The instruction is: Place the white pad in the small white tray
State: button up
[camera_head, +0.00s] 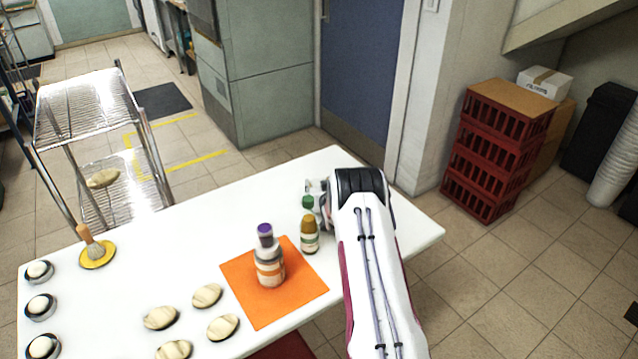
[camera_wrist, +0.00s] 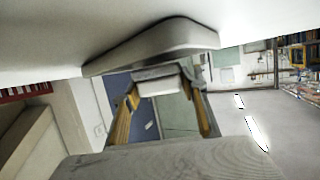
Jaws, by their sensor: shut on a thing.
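My gripper (camera_wrist: 162,82) has its fingers closed on a small white block, which looks like the white pad (camera_wrist: 158,88), in the wrist view. In the head view, my gripper (camera_head: 317,188) is near the table's far right edge, mostly hidden by my arm. The pad cannot be made out there. A pale, round-cornered slab (camera_wrist: 150,45) lies just beyond the fingertips in the wrist view, by the white surface. I cannot tell whether it is the small white tray. No white tray shows clearly in the head view; my arm may hide it.
On the white table (camera_head: 200,222), a purple-capped bottle (camera_head: 269,262) stands on an orange mat (camera_head: 250,308). A yellow-topped bottle (camera_head: 310,238) and a green-capped one (camera_head: 308,203) stand near my gripper. Several pale ovals (camera_head: 207,295), round dishes (camera_head: 40,306) and a brush (camera_head: 93,245) are left.

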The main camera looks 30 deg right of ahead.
jog(key=shift+f, duration=0.1)
jog(key=o, duration=1.1)
jog(key=shift+s+r, duration=0.1)
jog(key=shift+r, duration=0.55)
jog(key=shift+v, duration=5.9)
jog(key=shift+a, duration=0.1)
jog(key=shift+r, duration=0.1)
